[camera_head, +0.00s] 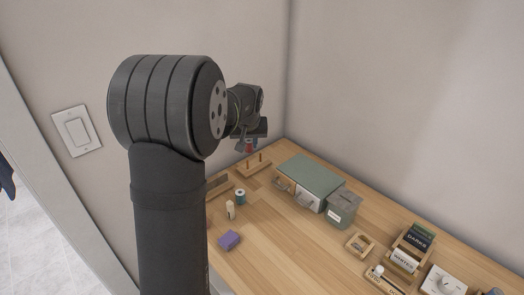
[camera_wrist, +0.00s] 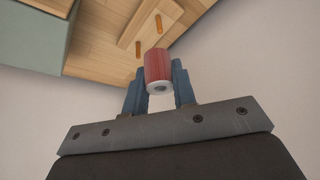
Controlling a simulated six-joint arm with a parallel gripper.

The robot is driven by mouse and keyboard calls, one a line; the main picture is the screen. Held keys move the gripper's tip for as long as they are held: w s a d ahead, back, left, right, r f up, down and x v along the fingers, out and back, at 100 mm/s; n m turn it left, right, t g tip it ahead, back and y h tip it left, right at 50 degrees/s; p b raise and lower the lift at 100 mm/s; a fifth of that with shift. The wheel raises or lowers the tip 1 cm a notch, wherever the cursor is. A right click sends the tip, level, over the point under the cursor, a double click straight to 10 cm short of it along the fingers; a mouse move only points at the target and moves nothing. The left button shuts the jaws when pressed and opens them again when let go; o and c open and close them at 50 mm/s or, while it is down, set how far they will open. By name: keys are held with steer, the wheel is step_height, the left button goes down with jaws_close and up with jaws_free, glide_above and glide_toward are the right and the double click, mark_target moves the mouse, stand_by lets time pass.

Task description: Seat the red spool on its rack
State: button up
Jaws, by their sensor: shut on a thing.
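The red spool (camera_wrist: 158,66) is clamped between the two blue fingers of my gripper (camera_wrist: 159,84) in the wrist view, its pale end with a centre hole facing the camera. In the head view my gripper (camera_head: 250,143) and the red spool (camera_head: 249,147) are small and partly hidden by my arm, above the back corner of the table. The wooden rack (camera_head: 256,171) with two upright pegs stands below the spool. The rack (camera_wrist: 139,24) also shows beyond the spool in the wrist view. The spool appears apart from the pegs.
A teal spool (camera_head: 240,197), a cream figure-like piece (camera_head: 230,210) and a purple block (camera_head: 229,241) stand left on the table. A green-topped drawer box (camera_head: 309,175) and a grey box (camera_head: 343,209) stand right of the rack. Walls close off the back corner. The front middle is clear.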

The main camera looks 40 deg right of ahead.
steer(key=shift+w+f, duration=0.2)
steer(key=shift+w, duration=0.4)
steer(key=shift+f, duration=1.75)
steer(key=shift+s+f, duration=0.1)
steer(key=shift+f, duration=2.05)
stand_by(0.5)
steer(key=o, duration=1.5)
steer(key=shift+r, duration=3.5)
steer(key=shift+f, duration=3.25)
